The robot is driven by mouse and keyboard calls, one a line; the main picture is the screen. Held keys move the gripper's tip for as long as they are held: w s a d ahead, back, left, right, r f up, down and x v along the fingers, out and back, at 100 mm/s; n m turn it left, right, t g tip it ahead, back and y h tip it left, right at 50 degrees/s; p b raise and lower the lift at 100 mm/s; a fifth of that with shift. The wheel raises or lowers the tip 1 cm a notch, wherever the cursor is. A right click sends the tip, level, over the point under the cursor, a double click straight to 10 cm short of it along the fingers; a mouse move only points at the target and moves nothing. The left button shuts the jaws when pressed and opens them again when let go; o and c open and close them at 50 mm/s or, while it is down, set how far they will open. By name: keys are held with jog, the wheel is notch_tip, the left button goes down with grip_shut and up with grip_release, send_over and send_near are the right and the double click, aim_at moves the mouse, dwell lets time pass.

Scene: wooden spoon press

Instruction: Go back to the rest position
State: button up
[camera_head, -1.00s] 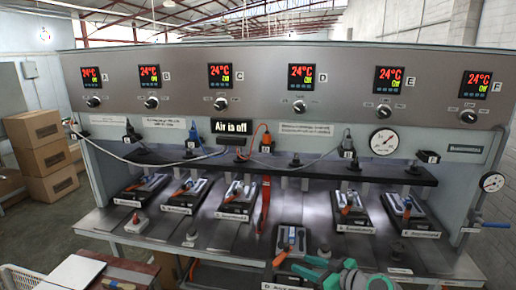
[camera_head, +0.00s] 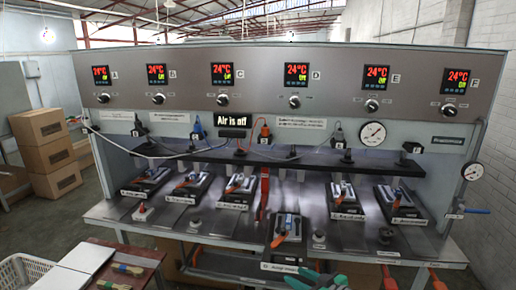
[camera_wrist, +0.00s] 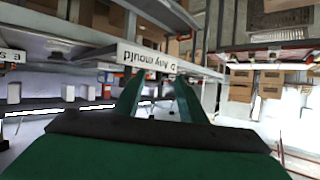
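My green gripper (camera_head: 322,277) shows at the bottom edge of the head view, low in front of the press, with most of the arm cut off. In the wrist view, my gripper's two green fingers (camera_wrist: 158,98) are apart with nothing seen between them. Beyond them is an upside-down "Any mould" label (camera_wrist: 149,57) marked D. The wooden spoon press (camera_head: 190,229) fills the head view, with several stations. The D mould (camera_head: 287,228) sits further forward than the others, and my gripper is apart from it.
A white basket (camera_head: 25,272) and a red-brown board (camera_head: 128,262) with brushes are at lower left. Cardboard boxes (camera_head: 46,155) are stacked on the left floor. A blue-handled valve (camera_head: 476,211) sticks out at the press's right side. Orange-handled tools (camera_head: 437,281) are at bottom right.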

jog(key=s+a+f+m+h, duration=0.2)
jog(key=s+a+f, duration=0.15)
jog(key=f, duration=0.45)
jog(key=s+a+f+m+h, duration=0.2)
jog(key=s+f, duration=0.3)
jog(key=f, duration=0.2)
jog(key=s+a+f+m+t+h, duration=0.15)
jog(key=s+f, duration=0.25)
jog(key=s, duration=0.4)
jog(key=s+a+f+m+h, duration=0.2)
jog(key=s+f, duration=0.1)
jog(key=s, duration=0.5)
jog(key=s+a+r+t+h, duration=0.1)
jog(key=s+r, duration=0.1)
jog(key=s, duration=0.6)
jog(key=s+a+r, duration=0.1)
jog(key=s+r, duration=0.1)
jog(key=s, duration=0.5)
jog(key=s+a+r+t, duration=0.2)
jog(key=s+r, duration=0.8)
jog(key=r, duration=0.1)
jog(key=shift+s+a+r+n+y, duration=0.25)
jog(key=shift+s+n+y, duration=0.1)
jog(key=shift+n, duration=0.1)
